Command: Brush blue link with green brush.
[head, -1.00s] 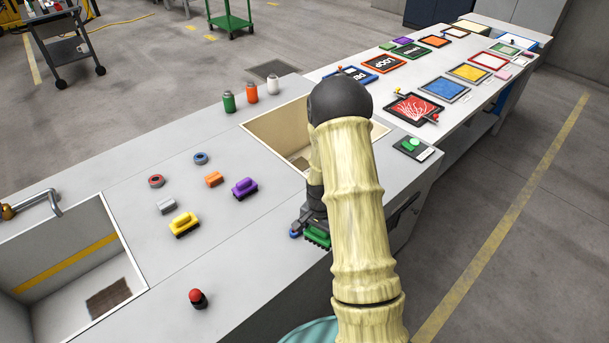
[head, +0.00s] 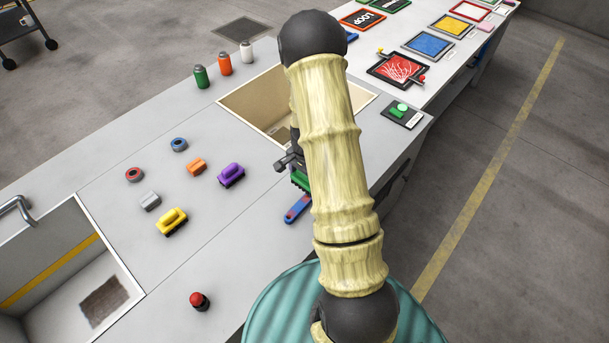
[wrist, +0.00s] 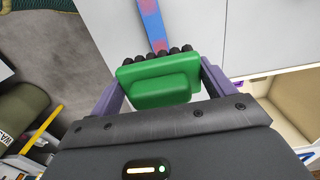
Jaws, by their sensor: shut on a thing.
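My gripper (wrist: 162,80) is shut on the green brush (wrist: 160,88), which fills the space between its two fingers in the wrist view. The brush's dark bristles face the blue link (wrist: 152,22), a flat blue bar with reddish patches. In the wrist view the bristles are close to the near end of the link; I cannot tell whether they touch. In the head view the link (head: 297,209) lies on the grey counter near its front edge. Only part of the green brush (head: 301,180) shows there, the rest hidden behind my arm.
Yellow (head: 172,221) and purple (head: 232,175) brushes, a grey block (head: 150,200), an orange block (head: 197,166) and two rings stand left on the counter. A sink (head: 124,265) lies left, an open bin (head: 232,104) behind my arm.

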